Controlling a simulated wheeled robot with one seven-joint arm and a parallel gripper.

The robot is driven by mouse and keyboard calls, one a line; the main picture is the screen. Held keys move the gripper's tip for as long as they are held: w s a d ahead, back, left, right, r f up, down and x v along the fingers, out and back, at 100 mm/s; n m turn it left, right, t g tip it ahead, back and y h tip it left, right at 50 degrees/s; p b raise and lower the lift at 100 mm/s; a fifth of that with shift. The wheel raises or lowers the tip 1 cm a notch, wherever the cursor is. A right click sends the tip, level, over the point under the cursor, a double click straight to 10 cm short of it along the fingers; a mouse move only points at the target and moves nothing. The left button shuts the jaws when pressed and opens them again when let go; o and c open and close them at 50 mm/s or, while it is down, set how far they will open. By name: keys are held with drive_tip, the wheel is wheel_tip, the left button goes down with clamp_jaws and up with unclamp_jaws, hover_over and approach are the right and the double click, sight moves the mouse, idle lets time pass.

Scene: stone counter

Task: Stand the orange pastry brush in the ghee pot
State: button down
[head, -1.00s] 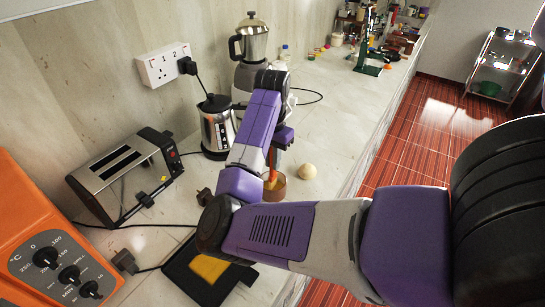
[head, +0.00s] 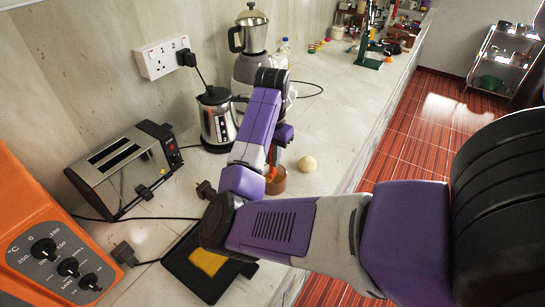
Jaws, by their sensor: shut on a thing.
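The orange pastry brush (head: 272,172) is upright, with its lower end inside the rim of the small brown ghee pot (head: 277,185) on the counter. My gripper (head: 273,158) points down above the pot and is shut on the brush's upper part. My arm hides the left side of the pot and much of the brush. I cannot tell whether the brush touches the pot's bottom.
A pale dough ball (head: 307,163) lies right of the pot. A steel kettle (head: 217,122), a mixer (head: 249,65) and a toaster (head: 125,170) stand along the wall. The counter's right edge drops to red floor.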

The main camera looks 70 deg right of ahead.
drive_tip(key=shift+f, duration=0.3)
drive_tip(key=c, duration=0.8)
unclamp_jaws()
drive_tip(key=shift+r, duration=0.15)
drive_tip(key=shift+r+p, duration=2.25)
drive_tip(key=shift+r, duration=2.15)
drive_tip(key=shift+r, duration=2.5)
